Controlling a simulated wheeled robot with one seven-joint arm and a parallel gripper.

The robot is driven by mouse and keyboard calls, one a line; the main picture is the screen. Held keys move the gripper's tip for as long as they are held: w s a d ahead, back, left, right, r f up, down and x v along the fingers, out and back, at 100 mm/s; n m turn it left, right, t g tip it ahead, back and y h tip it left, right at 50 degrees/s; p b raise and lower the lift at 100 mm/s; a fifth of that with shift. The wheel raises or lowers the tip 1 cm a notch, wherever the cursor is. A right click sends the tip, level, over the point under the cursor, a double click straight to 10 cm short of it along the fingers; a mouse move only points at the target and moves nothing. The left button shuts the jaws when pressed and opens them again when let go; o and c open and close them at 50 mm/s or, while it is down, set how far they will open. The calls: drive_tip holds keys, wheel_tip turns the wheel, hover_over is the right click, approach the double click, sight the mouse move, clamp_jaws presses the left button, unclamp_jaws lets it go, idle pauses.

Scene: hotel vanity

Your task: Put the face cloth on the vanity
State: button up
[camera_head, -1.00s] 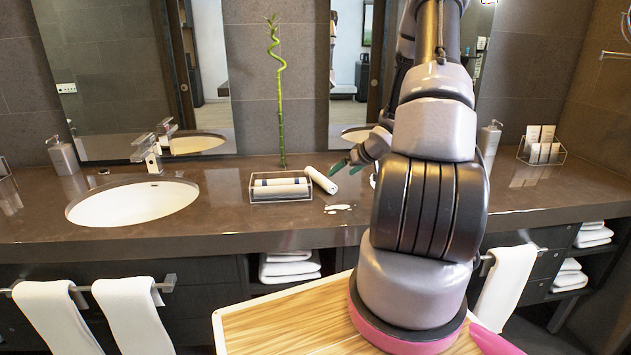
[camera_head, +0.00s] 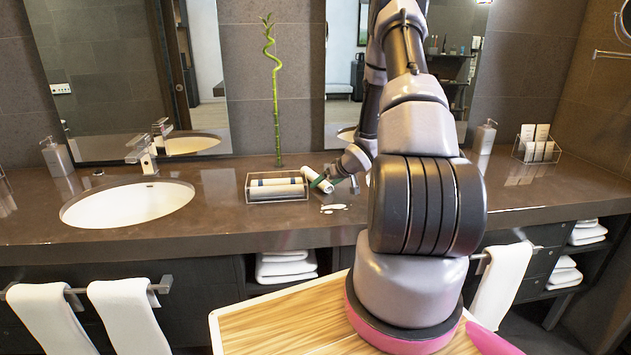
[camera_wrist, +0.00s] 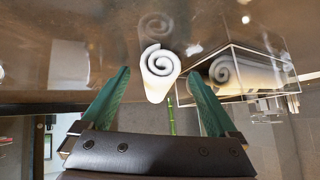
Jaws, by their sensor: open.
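The face cloth (camera_head: 312,173) is a white roll lying on the brown vanity top (camera_head: 222,195), at the right end of a clear tray (camera_head: 278,197). I cannot tell whether it touches the tray. My gripper (camera_head: 319,183) is at the roll and partly hides it in the head view. In the wrist view, the roll (camera_wrist: 159,68) shows its spiral end between the two green fingers of my gripper (camera_wrist: 157,74). The fingers are spread apart, with a visible gap on each side of the roll.
The clear tray holds more rolled cloths and stands close beside my gripper. A bamboo stalk (camera_head: 276,110) rises behind it. A sink (camera_head: 128,204) is to the left. A small white patch (camera_head: 333,209) lies in front of the roll. A clear holder (camera_head: 537,150) stands at the far right.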

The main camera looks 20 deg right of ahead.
drive_tip(key=shift+r, duration=0.1)
clamp_jaws()
